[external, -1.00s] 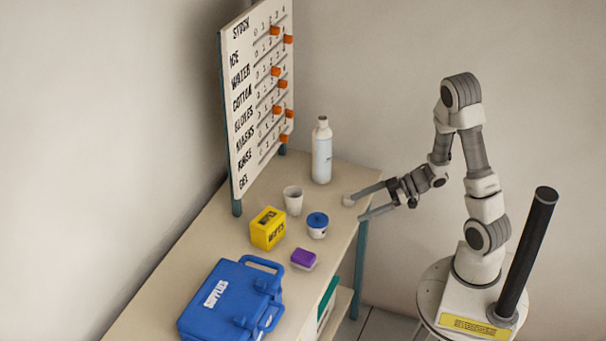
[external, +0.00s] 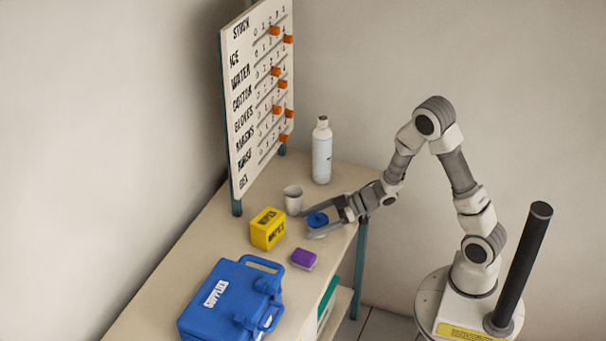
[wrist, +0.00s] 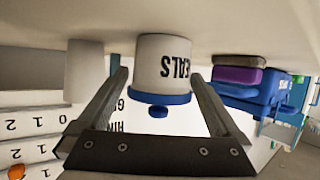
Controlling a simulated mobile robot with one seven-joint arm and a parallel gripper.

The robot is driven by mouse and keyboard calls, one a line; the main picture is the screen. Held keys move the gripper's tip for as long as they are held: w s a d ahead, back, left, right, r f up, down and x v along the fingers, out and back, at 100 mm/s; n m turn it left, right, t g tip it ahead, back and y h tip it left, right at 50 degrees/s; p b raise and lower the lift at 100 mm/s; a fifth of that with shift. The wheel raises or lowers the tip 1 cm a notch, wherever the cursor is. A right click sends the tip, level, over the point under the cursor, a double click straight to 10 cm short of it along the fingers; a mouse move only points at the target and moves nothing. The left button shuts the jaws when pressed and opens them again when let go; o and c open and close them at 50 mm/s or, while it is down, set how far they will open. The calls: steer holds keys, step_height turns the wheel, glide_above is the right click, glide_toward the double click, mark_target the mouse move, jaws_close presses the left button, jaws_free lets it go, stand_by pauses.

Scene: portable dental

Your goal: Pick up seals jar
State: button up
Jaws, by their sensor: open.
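The seals jar is a small white pot with a blue knobbed lid (external: 317,219). It stands upright on the table near its right edge. The wrist picture is upside down and shows the jar (wrist: 163,62) with "SEALS" lettering on its side. My gripper (external: 306,224) is open, with its fingers reaching along either side of the jar. In the wrist view the jar is between the two fingertips (wrist: 158,75), with small gaps visible on both sides. The fingers partly hide the jar in the external view.
A white cup (external: 293,200) stands close behind the jar. A yellow box (external: 267,229), a purple-topped block (external: 303,258) and a blue supplies case (external: 222,300) are nearer the front. A white bottle (external: 322,155) and the stock board (external: 243,130) stand at the back.

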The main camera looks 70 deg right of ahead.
steer(key=shift+x, duration=0.75)
steer(key=c, duration=1.2)
steer(key=shift+c, duration=0.2)
steer(key=shift+r, duration=0.15)
